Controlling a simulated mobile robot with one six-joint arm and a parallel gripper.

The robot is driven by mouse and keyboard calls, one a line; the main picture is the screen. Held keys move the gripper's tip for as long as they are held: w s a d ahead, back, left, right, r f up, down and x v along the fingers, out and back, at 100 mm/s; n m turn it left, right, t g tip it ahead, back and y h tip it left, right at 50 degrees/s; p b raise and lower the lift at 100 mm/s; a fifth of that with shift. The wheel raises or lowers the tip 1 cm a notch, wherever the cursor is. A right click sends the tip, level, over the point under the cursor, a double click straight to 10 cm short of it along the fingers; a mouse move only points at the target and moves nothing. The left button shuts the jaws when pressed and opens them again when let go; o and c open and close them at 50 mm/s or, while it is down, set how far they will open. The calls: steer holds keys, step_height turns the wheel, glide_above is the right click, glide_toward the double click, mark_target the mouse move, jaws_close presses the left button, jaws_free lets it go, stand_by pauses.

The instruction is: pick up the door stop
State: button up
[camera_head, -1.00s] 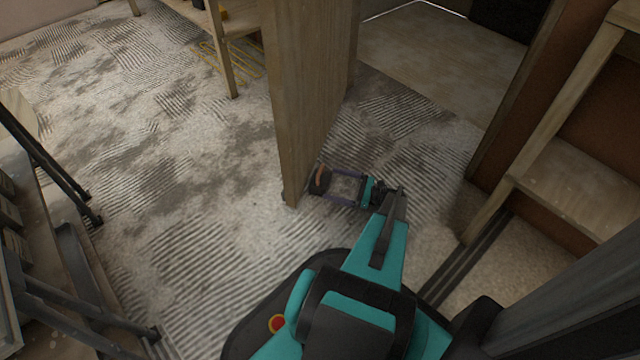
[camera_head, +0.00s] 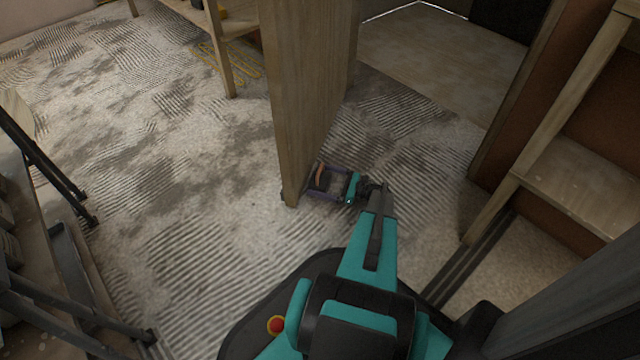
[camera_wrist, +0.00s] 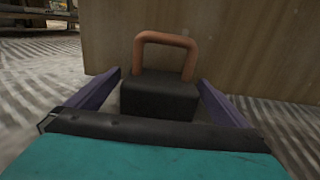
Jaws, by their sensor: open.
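The door stop is a dark block (camera_wrist: 160,97) with an orange-brown loop handle on top. In the wrist view it stands on the floor against the wooden door. In the head view its handle (camera_head: 320,174) shows beside the door's lower edge; the block is small and dark there. My gripper (camera_wrist: 160,88) is open, with one purple finger on each side of the block. The head view shows my gripper (camera_head: 318,182) low at the foot of the door. I cannot tell whether the fingers touch the block. The block's lower front is hidden by my gripper's body.
The wooden door (camera_head: 305,90) stands open just beyond the stop. A wooden shelf unit (camera_head: 575,185) is at the right. Black metal legs (camera_head: 45,165) stand at the left. The ridged floor (camera_head: 190,210) left of the door is clear.

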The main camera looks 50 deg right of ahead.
mark_target(322, 181)
stand_by(0.4)
steer(key=c, duration=1.7)
steer(key=shift+o, duration=0.2)
steer(key=shift+r, duration=0.15)
steer(key=shift+r+p, duration=1.05)
steer(key=shift+r, duration=0.3)
steer(key=shift+s+a+r+p, duration=0.4)
steer(key=shift+s+r+p, duration=0.1)
steer(key=shift+r+p, duration=0.1)
steer(key=s+a+p, duration=0.1)
steer(key=s+a, duration=0.1)
steer(key=s, duration=0.1)
steer(key=s+a+p, duration=0.2)
steer(key=s+a, duration=0.1)
steer(key=s, duration=0.1)
steer(key=s+a+r+p, duration=0.1)
steer(key=s+a, duration=0.1)
steer(key=s, duration=0.2)
steer(key=shift+a+p, duration=0.35)
steer(key=shift+a, duration=0.05)
steer(key=shift+s+a, duration=0.35)
steer(key=shift+s, duration=0.2)
